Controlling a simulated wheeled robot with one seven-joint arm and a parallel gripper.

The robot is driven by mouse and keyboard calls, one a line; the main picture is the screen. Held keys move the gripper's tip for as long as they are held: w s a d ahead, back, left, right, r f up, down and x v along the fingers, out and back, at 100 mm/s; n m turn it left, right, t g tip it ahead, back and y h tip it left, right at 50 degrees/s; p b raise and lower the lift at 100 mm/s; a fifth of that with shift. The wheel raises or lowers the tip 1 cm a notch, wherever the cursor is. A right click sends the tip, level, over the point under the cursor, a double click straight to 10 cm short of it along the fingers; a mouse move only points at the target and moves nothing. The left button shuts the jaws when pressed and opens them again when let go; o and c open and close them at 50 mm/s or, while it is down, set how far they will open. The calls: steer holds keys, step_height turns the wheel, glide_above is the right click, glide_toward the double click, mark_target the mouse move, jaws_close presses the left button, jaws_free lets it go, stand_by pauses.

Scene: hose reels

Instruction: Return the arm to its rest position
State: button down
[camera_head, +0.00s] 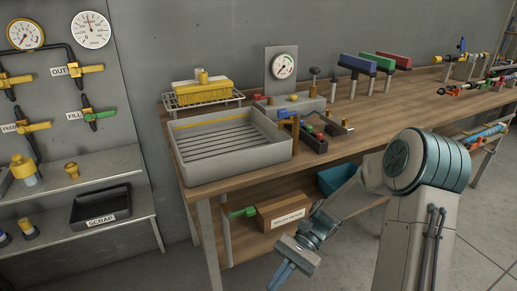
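My arm reaches forward at the lower right, with its large white and teal joint in front of the workbench (240,181). Its forearm runs down and to the left, below the bench top. My gripper (283,281) is low at the bottom edge of the head view, pointing down and partly cut off. I cannot tell whether its fingers are open or shut, and I see nothing clearly held in it. A cardboard box (283,211) with a label sits on the lower shelf just behind my gripper.
A grey tray (228,158), a yellow part on a wire rack (203,99) and a gauge stand (281,66) are on the bench. A black SCRAP bin (101,206) stands on the left shelf. A blue bin (338,179) is under the bench. The right floor is clear.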

steer(key=s+d+r+n+t+h+p, duration=0.1)
steer(key=d+r+n+t+h+p, duration=0.1)
steer(key=r, duration=0.7)
steer(key=s+d+r+n+t+h+p, duration=0.2)
steer(key=d+r+t+h+p, duration=0.2)
steer(key=r+p, duration=0.4)
steer(key=s+d+r+n+t+h+p, duration=0.2)
steer(key=d+r+n+t+h+p, duration=0.1)
steer(key=r, duration=0.8)
steer(key=d+t+p, duration=0.1)
steer(key=t+p, duration=0.1)
steer(key=t, duration=0.1)
steer(key=shift+s+d+r+t, duration=0.25)
steer(key=shift+d+t, duration=0.05)
steer(key=shift+t, duration=0.1)
